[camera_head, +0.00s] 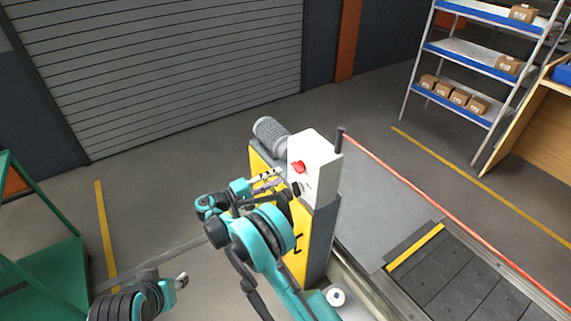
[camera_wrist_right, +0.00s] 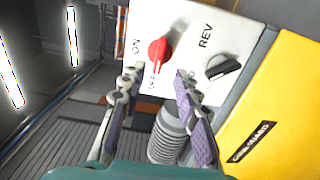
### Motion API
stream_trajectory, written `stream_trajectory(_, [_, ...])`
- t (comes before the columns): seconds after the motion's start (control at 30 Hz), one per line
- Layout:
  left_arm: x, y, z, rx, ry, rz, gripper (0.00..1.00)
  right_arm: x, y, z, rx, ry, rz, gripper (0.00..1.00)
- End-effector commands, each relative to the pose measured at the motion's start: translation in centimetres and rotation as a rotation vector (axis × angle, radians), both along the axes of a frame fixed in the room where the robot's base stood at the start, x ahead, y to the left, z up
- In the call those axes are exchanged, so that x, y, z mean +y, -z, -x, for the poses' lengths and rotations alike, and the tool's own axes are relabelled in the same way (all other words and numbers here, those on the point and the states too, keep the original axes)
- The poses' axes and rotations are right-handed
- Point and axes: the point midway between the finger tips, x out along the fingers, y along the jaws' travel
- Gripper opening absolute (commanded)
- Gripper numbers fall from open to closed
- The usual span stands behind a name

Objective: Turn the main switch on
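The red main switch (camera_head: 299,167) is a rotary knob on the face of a white control box (camera_head: 322,160). In the right wrist view the red knob (camera_wrist_right: 158,50) has ON and OFF lettering beside it, and its grip slants down toward OFF. My right gripper (camera_wrist_right: 159,76) is open. Its two fingertips stand on either side of the space below the knob, with nothing between them; I cannot tell whether they touch the panel. In the head view the right gripper (camera_head: 278,180) is just left of the box. My left gripper (camera_head: 182,280) is low at left, its opening unclear.
A black knob (camera_wrist_right: 222,67) marked REV sits beside the red one. A yellow panel (camera_wrist_right: 275,110) and a ribbed grey cylinder (camera_wrist_right: 168,138) are close by. The slat conveyor (camera_head: 470,280) is at right, and shelves (camera_head: 470,60) stand behind.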

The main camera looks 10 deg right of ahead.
Motion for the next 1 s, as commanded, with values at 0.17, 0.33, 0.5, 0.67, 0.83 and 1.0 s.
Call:
stream_trajectory(0.17, [0.0,0.4,0.0,0.0,0.0,0.0,0.4,-1.8,0.2,-0.6,-0.003,0.005,0.005,0.32])
stream_trajectory(0.33, [0.0,1.0,0.0,0.0,0.0,0.0,0.4,-4.5,0.3,-1.6,-0.002,0.004,0.005,0.32])
stream_trajectory(0.5, [0.0,1.3,0.0,0.0,0.0,0.0,0.4,-6.5,0.2,-2.3,-0.001,0.003,0.004,0.32])
stream_trajectory(0.67, [0.0,1.4,0.0,0.0,0.0,0.0,0.4,-7.2,0.1,-2.6,-0.001,0.002,0.004,0.32])
stream_trajectory(0.83, [0.0,1.4,0.0,0.0,0.0,0.0,0.4,-7.2,0.1,-2.6,-0.001,0.001,0.004,0.32])
stream_trajectory(1.0, [0.0,1.4,0.0,0.0,0.0,0.0,0.4,-7.2,0.1,-2.6,-0.001,0.001,0.004,0.0])
